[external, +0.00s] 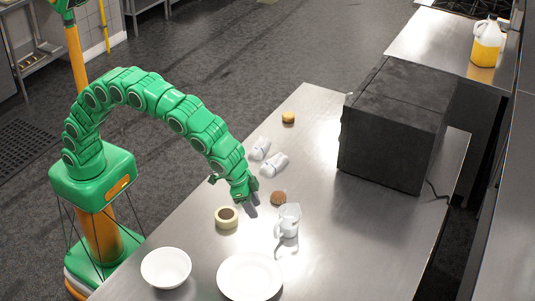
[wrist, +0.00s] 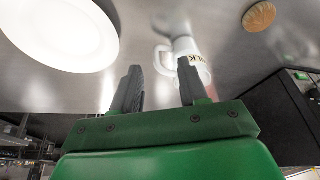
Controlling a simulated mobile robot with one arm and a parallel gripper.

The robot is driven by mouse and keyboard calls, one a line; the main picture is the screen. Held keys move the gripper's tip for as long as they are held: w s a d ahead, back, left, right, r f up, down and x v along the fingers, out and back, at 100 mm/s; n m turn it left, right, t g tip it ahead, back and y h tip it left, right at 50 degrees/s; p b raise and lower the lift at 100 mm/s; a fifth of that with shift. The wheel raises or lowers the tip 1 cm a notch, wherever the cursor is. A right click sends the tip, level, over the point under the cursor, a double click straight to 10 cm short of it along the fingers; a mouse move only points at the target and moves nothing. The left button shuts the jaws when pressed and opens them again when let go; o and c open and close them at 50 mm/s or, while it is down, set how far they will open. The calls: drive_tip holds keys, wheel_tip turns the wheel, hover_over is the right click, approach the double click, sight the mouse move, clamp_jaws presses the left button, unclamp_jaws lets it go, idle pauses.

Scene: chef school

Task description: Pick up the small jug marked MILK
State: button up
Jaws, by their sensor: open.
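The small white jug (external: 289,221) stands upright on the steel table, right of my gripper (external: 252,199) in the external view. Its handle is on its lower left side there. In the wrist view the jug (wrist: 186,47) shows dark letters ending in "LK", partly hidden by a finger. Its handle appears between the fingertips of my gripper (wrist: 159,66), beyond them. My gripper is open and empty, its two dark fingers apart. I cannot tell the exact gap to the jug.
A white plate (external: 250,277) and bowl (external: 166,268) lie at the near end. A pale ring-shaped pot (external: 227,217) and brown round biscuit (external: 278,198) are close to my gripper. Two white shakers (external: 267,157) lie beyond. A black oven-like box (external: 395,125) stands right.

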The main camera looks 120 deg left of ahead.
sight(285, 225)
drive_tip(key=shift+w+a+f, duration=0.25)
drive_tip(key=shift+w+f, duration=0.8)
drive_tip(key=shift+f, duration=0.45)
drive_tip(key=shift+w+a+f, duration=0.2)
drive_tip(key=shift+w+f, duration=0.85)
drive_tip(key=shift+f, duration=0.4)
drive_tip(key=shift+w+a+f, duration=0.25)
drive_tip(key=shift+w+f, duration=0.8)
drive_tip(key=shift+f, duration=0.45)
drive_tip(key=shift+c, duration=0.3)
clamp_jaws()
